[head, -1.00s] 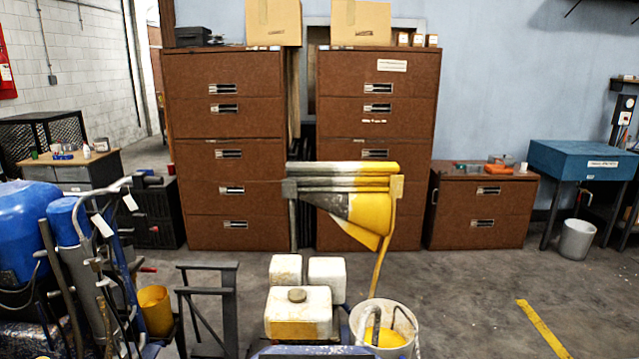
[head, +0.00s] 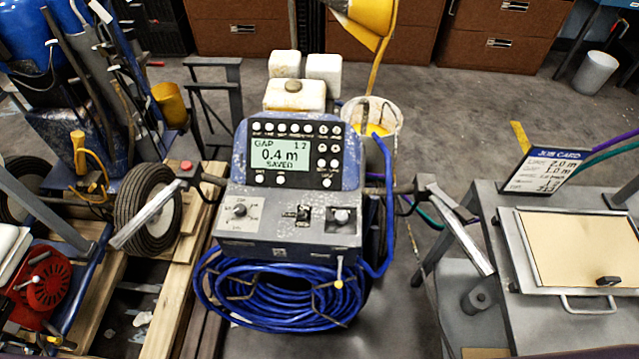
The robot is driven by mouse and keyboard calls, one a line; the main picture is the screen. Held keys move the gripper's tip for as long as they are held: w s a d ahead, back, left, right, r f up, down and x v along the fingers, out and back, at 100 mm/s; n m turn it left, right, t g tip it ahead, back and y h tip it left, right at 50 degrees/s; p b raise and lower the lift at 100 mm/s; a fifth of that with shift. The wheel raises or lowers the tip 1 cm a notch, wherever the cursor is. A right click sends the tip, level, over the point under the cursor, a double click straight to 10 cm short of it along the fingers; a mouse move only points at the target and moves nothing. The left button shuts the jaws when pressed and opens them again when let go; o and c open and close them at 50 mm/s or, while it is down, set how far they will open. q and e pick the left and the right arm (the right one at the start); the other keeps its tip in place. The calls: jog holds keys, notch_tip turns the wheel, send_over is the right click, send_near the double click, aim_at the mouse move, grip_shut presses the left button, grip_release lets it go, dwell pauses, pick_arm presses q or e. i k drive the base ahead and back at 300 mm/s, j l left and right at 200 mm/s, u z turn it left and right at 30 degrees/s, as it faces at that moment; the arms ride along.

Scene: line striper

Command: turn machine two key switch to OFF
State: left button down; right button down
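A line striper (head: 290,240) stands in the middle of the head view, its control panel facing me. Its lit display (head: 281,157) reads "GAP", "0.4 m" and "SAVED". No machine number is readable. Neither of my grippers is in view.
Silver handle bars (head: 147,213) flank the panel, with a red button (head: 186,165) at left. A blue hose coil (head: 280,295) hangs below. A wooden pallet (head: 180,290) and another machine (head: 40,285) are left. A metal bench with a job card (head: 548,172) is right.

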aim_at(341, 217)
jog(key=k+l+u, duration=0.35)
jog(key=k+l, duration=0.55)
jog(key=k, duration=0.1)
